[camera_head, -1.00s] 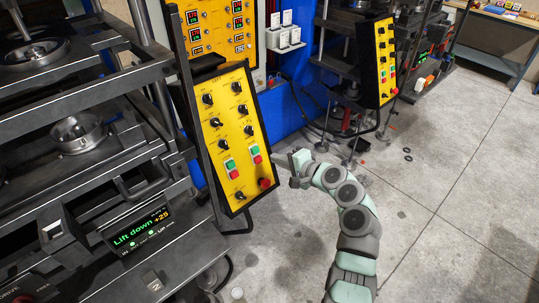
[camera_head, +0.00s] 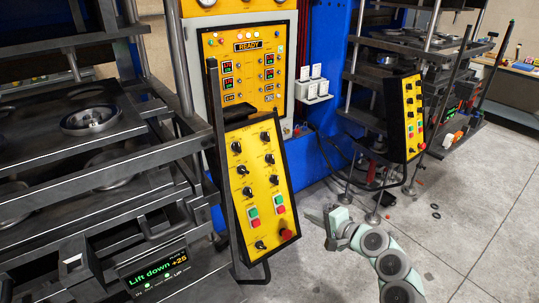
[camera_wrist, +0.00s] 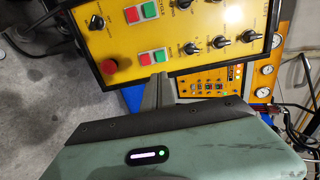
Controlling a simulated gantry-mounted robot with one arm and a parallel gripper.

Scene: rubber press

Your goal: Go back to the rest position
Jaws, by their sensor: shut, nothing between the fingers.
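My gripper (camera_head: 326,219) is at the lower middle of the head view, to the right of the near yellow control panel (camera_head: 246,206). It looks apart from that panel, with floor showing between them. In the wrist view my gripper (camera_wrist: 160,80) points at the yellow panel (camera_wrist: 185,58), with its green and red buttons and black knobs. The fingers are shut together and hold nothing.
A black press with a lift display (camera_head: 160,275) stands at the left. An upright cabinet (camera_head: 250,62) shows READY behind the near panel. A second yellow panel (camera_head: 407,135) and press stand to the right. Concrete floor (camera_head: 480,215) is open at the lower right.

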